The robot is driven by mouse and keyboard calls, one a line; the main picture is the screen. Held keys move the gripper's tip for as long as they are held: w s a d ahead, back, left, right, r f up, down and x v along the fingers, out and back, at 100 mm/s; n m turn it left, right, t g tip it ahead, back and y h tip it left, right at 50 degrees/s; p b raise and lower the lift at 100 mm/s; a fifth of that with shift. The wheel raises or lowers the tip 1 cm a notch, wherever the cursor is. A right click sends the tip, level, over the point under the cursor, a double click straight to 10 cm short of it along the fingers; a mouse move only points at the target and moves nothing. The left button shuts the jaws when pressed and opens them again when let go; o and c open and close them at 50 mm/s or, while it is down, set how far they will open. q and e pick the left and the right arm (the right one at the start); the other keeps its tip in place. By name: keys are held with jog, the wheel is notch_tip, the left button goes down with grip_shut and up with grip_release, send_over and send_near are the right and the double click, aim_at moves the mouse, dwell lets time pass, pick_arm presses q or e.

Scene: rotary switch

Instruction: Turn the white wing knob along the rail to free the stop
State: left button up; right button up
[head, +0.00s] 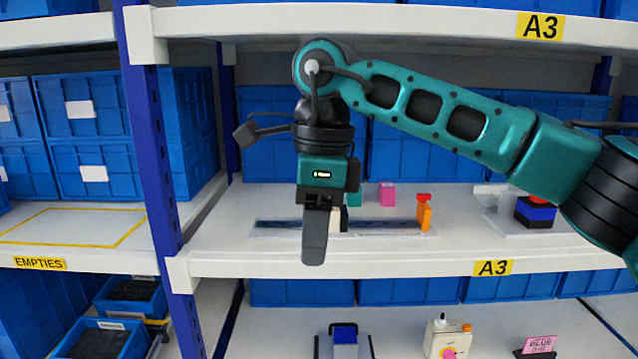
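A dark rail (388,225) lies along the front of the middle shelf, on a pale base. My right gripper (314,250) hangs down in front of the rail and covers part of it. I see its fingers edge-on, so their gap does not show. A small white piece (336,225) shows just right of the fingers at the rail. It may be the white wing knob, but most of it is hidden, and I cannot tell whether the gripper touches it. An orange post (424,215) with a red top stands at the rail's right end. My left gripper is out of view.
A pink block (387,194) and a teal block (356,193) stand behind the rail. A blue shelf upright (153,160) is at the left. A tray with a blue and red stack (535,212) is at the right. The shelf's white front edge (350,262) runs below.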

jog(key=s+a+f+m+g+y, duration=0.4)
jog(key=s+a+g+y, duration=0.45)
jog(key=a+y, duration=0.5)
jog(key=w+d+f+m+t+y, duration=0.1)
jog(key=w+d+f+m+t, duration=0.25)
jog(key=m+t, duration=0.65)
jog(key=w+d+f+m+t, duration=0.3)
jog(key=d+m+t, duration=0.3)
jog(key=m, duration=0.5)
jog(key=w+d+f+m+t+y, duration=0.1)
jog(key=w+d+f+m+t, duration=0.2)
jog(key=m+t, duration=0.75)
jog(key=s+d+f+m+h, duration=0.3)
jog(key=d+f+m+h, duration=0.75)
jog(key=f, duration=0.45)
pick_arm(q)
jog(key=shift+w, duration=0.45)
pick_arm(e)
jog(key=s+d+f+m+g+h, duration=0.4)
jog(key=s+d+f, duration=0.5)
jog(key=s+f, duration=0.3)
jog(key=f+m+g, duration=0.1)
jog(key=g, duration=0.1)
jog(key=shift+s+f+m+g, duration=0.2)
jog(key=shift+s+m+g, duration=0.1)
jog(key=shift+s+m, duration=0.1)
